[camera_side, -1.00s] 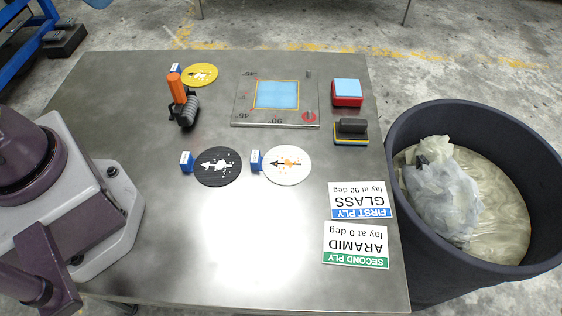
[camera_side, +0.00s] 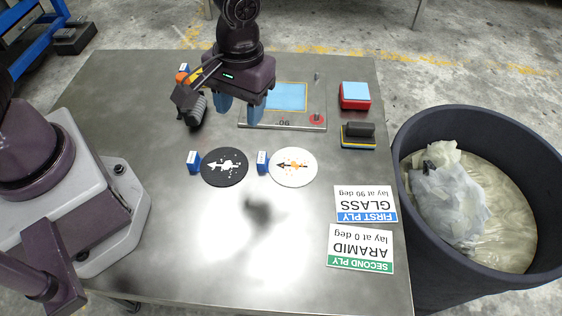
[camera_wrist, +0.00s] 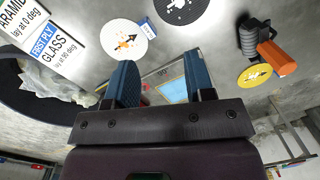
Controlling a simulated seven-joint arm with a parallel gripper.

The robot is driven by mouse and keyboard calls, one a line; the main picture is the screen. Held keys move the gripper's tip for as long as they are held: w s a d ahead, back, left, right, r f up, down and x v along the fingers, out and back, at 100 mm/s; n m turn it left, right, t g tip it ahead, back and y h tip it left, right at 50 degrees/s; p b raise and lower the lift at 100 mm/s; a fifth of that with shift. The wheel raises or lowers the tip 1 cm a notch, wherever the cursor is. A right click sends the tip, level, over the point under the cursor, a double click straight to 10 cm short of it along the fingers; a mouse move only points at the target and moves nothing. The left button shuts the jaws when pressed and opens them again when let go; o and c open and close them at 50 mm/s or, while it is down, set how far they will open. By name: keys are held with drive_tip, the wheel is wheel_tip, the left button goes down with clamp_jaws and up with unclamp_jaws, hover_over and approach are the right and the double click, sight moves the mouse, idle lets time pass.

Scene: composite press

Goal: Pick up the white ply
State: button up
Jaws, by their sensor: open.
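The white ply (camera_side: 293,167) is a round white disc with an orange patch and a black arrow. It lies flat on the table, right of the black ply (camera_side: 224,167). A small blue block (camera_side: 262,162) stands at its left edge. My gripper (camera_side: 240,112) is open and empty, above the table at the left part of the plate with the light-blue square, farther back than the white ply. In the wrist view the white ply (camera_wrist: 124,42) shows beyond the left finger, and my gripper's blue fingers (camera_wrist: 158,78) are spread apart.
The plate (camera_side: 318,105) is partly hidden by my gripper. An orange-handled roller (camera_side: 195,108) stands to its left, with a yellow ply (camera_wrist: 254,75) mostly hidden behind my arm. A red block (camera_side: 355,97), a dark-handled block (camera_side: 358,135), two cards (camera_side: 365,204) and a bin (camera_side: 425,250) are right.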

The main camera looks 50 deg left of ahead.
sight(262, 155)
drive_tip(key=w+f+n, duration=0.1)
drive_tip(key=f, duration=0.3)
drive_tip(key=w+f+n, duration=0.1)
drive_tip(key=f+n, duration=0.1)
drive_tip(key=f, duration=0.3)
drive_tip(key=w+f+n+t, duration=0.1)
drive_tip(key=f, duration=0.4)
drive_tip(key=shift+d+f, duration=0.1)
drive_tip(key=shift+d, duration=0.2)
drive_tip(key=shift+c, duration=0.5)
clamp_jaws()
